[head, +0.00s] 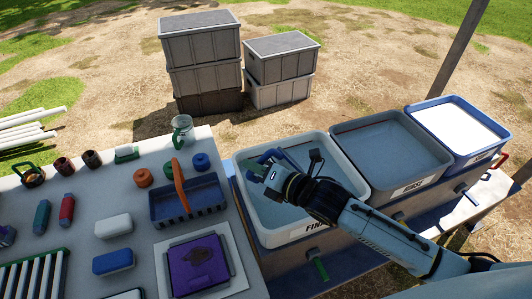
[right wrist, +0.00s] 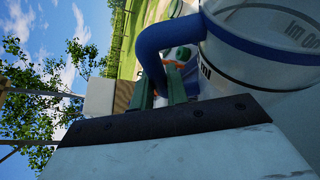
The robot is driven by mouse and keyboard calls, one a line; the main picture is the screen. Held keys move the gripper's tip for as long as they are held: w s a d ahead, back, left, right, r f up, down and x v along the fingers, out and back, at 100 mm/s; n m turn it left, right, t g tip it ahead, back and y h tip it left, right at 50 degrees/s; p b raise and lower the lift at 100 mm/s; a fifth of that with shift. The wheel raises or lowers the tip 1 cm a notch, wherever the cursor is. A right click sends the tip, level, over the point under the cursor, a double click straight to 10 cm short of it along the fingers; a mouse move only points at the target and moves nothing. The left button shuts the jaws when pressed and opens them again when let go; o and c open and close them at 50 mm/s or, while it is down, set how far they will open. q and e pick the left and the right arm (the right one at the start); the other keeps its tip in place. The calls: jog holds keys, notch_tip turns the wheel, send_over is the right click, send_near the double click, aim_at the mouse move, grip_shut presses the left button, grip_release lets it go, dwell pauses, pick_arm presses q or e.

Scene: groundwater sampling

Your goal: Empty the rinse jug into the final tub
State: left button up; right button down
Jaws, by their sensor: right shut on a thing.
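The final tub (head: 291,238), pale with a label starting "FIN", stands right of the table with greyish water inside. My right gripper (head: 266,173) is over this tub, shut on the rinse jug's blue handle. The rinse jug (right wrist: 262,50) is clear with a blue band and blue handle in the right wrist view. In the head view only a small blue part of the jug (head: 268,157) shows beside the gripper; the rest is hidden. I cannot tell its exact tilt or whether liquid is leaving it. My left gripper is not in view.
A tub labelled RINSE (head: 413,188) and a blue tub with white contents (head: 460,123) continue the row rightward. On the left table (head: 140,190) stand a blue basket with an orange handle (head: 187,208), a clear green-handled jug (head: 182,128), and a purple cloth (head: 198,266). Grey crates (head: 200,50) stand behind.

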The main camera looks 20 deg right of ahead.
jog(key=n+h+p, duration=0.1)
jog(key=p, duration=0.1)
jog(key=n+h+p, duration=0.1)
jog(key=n+p, duration=0.1)
jog(key=a+n+h+p, duration=0.1)
jog(key=n+p, duration=0.1)
jog(key=shift+a+f, duration=0.1)
jog(key=shift+f, duration=0.3)
jog(key=shift+d+f+n+h+p, duration=0.35)
jog(key=shift+n+h+p, duration=0.35)
jog(key=shift+n+p, duration=0.15)
jog(key=shift+d+f+n+h, duration=0.2)
jog(key=shift+f+n+h, duration=0.1)
jog(key=shift+n, duration=0.15)
jog(key=shift+w, duration=0.1)
